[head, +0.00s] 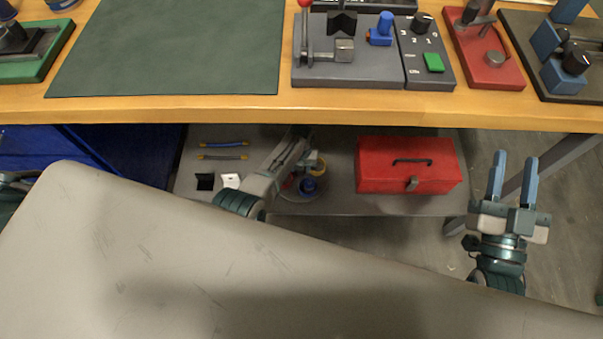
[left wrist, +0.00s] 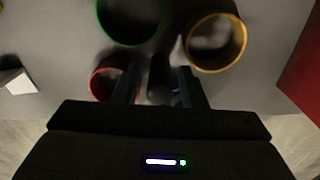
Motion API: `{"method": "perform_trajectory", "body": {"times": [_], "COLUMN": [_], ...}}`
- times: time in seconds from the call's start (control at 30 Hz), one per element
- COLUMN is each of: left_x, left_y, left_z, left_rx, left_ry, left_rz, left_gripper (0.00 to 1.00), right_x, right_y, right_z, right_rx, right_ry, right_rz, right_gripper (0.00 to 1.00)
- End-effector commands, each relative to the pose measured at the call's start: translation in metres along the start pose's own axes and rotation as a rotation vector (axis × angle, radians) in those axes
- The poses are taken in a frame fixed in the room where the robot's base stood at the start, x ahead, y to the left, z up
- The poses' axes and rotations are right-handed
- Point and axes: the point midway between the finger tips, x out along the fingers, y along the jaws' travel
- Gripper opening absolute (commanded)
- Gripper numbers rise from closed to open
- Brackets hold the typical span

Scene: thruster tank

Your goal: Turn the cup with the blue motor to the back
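A round tray (head: 301,196) with coloured cups stands on the low shelf, partly hidden by my left arm. A blue part, seemingly the blue motor (head: 308,186), shows at its near side. A yellow cup (head: 318,164) is behind it. The left wrist view shows a green cup (left wrist: 128,20) at the top, a yellow cup (left wrist: 216,42) right and a red cup (left wrist: 112,80) left. My left gripper (left wrist: 157,75) has its fingers apart over the tray, a dark upright shape between them. Whether they touch it is unclear. My right gripper (head: 514,160) is open and empty.
A red toolbox (head: 408,165) stands on the shelf (head: 340,207) right of the tray. Two cables (head: 223,150) and small black and white pieces (head: 230,181) lie left. The workbench (head: 200,107) overhangs the shelf. A blue container (head: 90,150) is far left.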

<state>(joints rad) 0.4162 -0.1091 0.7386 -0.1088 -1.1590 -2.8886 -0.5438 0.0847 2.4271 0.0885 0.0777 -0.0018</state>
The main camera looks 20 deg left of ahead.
Motion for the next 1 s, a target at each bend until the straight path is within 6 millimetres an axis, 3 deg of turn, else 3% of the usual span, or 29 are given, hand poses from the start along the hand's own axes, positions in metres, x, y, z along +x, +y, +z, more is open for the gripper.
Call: {"method": "perform_trajectory", "body": {"times": [1.0], "left_x": [-0.080], "left_y": [0.000], "left_z": [0.000], "left_rx": [-0.001], "left_ry": [0.000], "left_rz": [0.000], "left_gripper": [0.38], "right_x": [0.032], "right_y": [-0.001], "right_z": [-0.077], "right_rx": [0.000], "right_ry": [0.000], "right_rz": [0.000], "right_gripper": [0.38]}}
